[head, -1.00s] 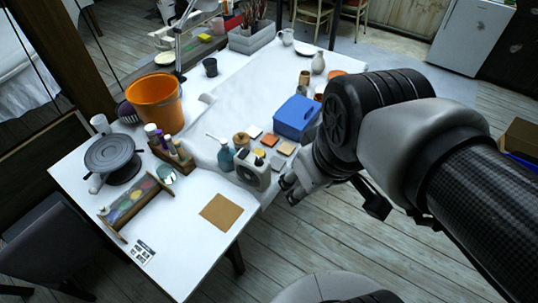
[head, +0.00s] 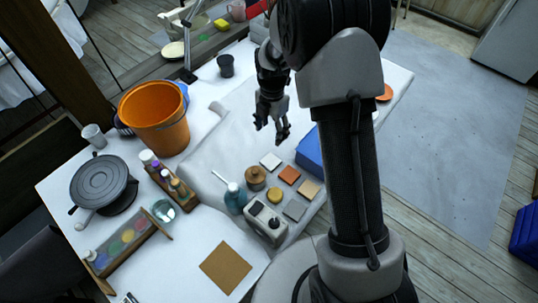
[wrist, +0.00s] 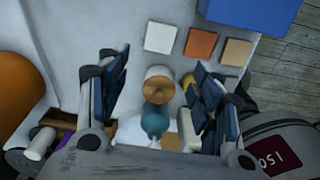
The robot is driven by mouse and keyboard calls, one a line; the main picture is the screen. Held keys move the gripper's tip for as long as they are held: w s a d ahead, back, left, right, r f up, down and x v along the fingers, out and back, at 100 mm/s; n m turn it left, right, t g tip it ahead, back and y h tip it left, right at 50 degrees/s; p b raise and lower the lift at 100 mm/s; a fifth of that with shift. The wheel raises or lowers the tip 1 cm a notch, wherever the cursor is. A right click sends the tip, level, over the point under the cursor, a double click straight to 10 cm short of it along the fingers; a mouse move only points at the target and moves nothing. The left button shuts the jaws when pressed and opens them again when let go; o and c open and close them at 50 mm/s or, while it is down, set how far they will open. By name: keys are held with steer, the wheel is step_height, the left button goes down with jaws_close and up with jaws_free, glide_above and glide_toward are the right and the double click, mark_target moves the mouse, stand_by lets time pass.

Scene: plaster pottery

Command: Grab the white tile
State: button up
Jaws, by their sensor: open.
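The white tile (head: 271,162) lies flat on the white-covered table, in a group of tiles, beside an orange tile (head: 289,175). In the wrist view the white tile (wrist: 160,37) shows whole, beyond the fingertips near the top. My gripper (head: 270,131) is open and empty, pointing down above the table on the far side of the white tile in the head view. In the wrist view its fingers (wrist: 160,68) are spread wide, with a brown-lidded jar (wrist: 158,86) seen between them. Nothing touches the fingers.
A tan tile (head: 309,189) and a grey tile (head: 294,210) lie nearby. The jar (head: 256,178), a teal bottle (head: 235,198) and a pale device (head: 266,222) stand close. A blue box (head: 310,153) is partly behind my arm. Clear table lies left of the white tile.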

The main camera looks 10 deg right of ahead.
steer(key=b, duration=0.3)
glide_above(271, 161)
steer(key=f, duration=1.1)
steer(key=shift+w+d+f, duration=0.1)
steer(key=shift+w+f, duration=0.2)
steer(key=shift+f, duration=0.05)
steer(key=f, duration=0.1)
steer(key=f+b, duration=0.1)
steer(key=f, duration=0.1)
steer(key=f+b, duration=0.1)
steer(key=f, duration=0.1)
steer(key=shift+s+f, duration=0.15)
steer(key=shift+s, duration=0.1)
steer(key=shift+c, duration=0.4)
steer(key=c, duration=0.8)
